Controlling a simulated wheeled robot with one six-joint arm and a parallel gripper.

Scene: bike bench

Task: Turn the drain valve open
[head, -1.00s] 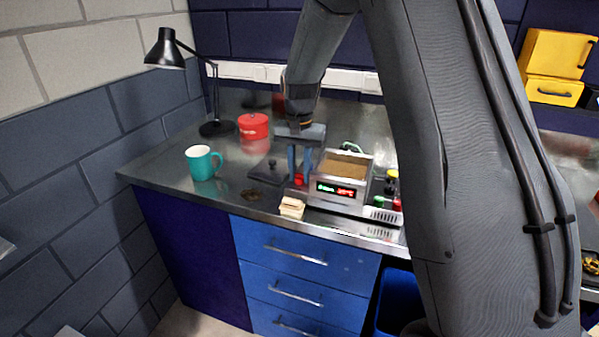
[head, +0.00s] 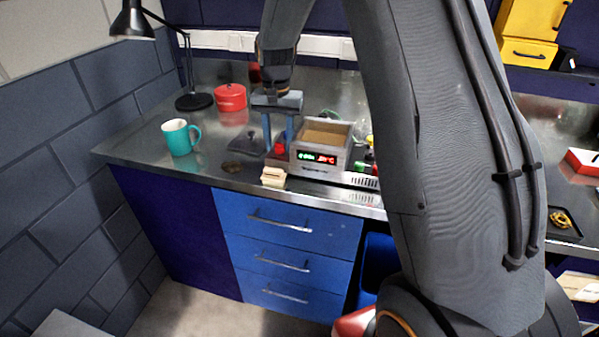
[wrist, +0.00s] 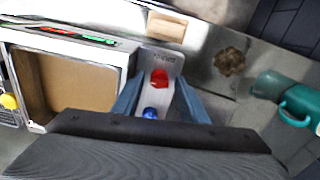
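A metal tank unit (head: 322,148) with a lit green and red display stands on the steel bench; it also shows in the wrist view (wrist: 127,58). Beside it is a pale labelled plate (wrist: 165,57) with a red knob (wrist: 159,77) and a blue knob (wrist: 150,113). The label is too blurred to read surely, so I cannot tell which knob is the drain valve. My gripper (head: 279,148) points down beside the tank. Its blue fingers are apart, one on each side of the red knob (head: 280,147). Contact with the knob cannot be told.
A teal mug (head: 178,138), a red tin (head: 231,97) and a black lamp (head: 194,101) stand to the left. A small beige block (head: 273,177) is at the front edge, near a brown patch (head: 231,167).

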